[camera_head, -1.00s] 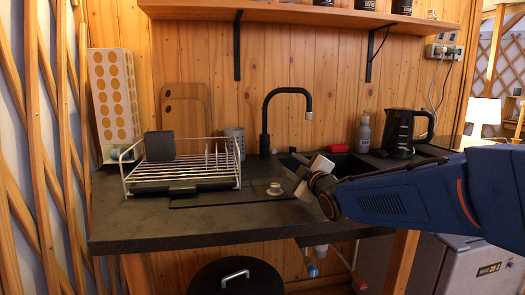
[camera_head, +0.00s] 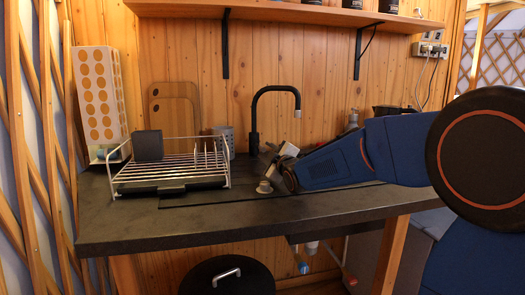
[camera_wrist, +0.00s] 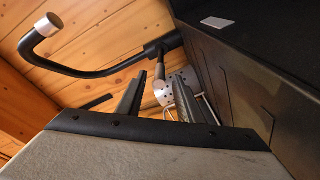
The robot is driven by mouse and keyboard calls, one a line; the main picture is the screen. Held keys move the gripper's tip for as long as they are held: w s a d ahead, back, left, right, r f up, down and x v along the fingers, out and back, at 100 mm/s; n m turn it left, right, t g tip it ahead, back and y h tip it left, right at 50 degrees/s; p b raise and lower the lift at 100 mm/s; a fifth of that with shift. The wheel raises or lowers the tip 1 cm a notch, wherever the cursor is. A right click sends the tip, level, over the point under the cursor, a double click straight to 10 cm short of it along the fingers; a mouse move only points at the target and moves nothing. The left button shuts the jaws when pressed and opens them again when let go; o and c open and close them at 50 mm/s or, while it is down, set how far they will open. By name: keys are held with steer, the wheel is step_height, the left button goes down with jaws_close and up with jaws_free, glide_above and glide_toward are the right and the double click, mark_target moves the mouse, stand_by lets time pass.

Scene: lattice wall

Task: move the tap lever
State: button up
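The black tap (camera_head: 254,130) stands at the back of the dark counter, its spout arching to the right. In the wrist view the tap (camera_wrist: 95,70) lies sideways across the top left. Its short lever (camera_wrist: 159,66) shows from the tap body, in line with the gap between my fingertips. My gripper (camera_head: 277,158) is close to the right of the tap base in the head view. In the wrist view my gripper (camera_wrist: 161,80) has its two fingers apart, with nothing held. I cannot tell whether the lever is between the fingers or just beyond them.
A shelf (camera_head: 290,15) runs above. My arm hides most of the right side.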

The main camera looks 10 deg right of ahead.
mark_target(262, 147)
steer(key=shift+w+a, duration=0.2)
steer(key=shift+w, duration=0.95)
steer(key=shift+w+a, duration=0.15)
steer(key=shift+w, duration=0.95)
steer(key=shift+c, duration=0.2)
jaws_close()
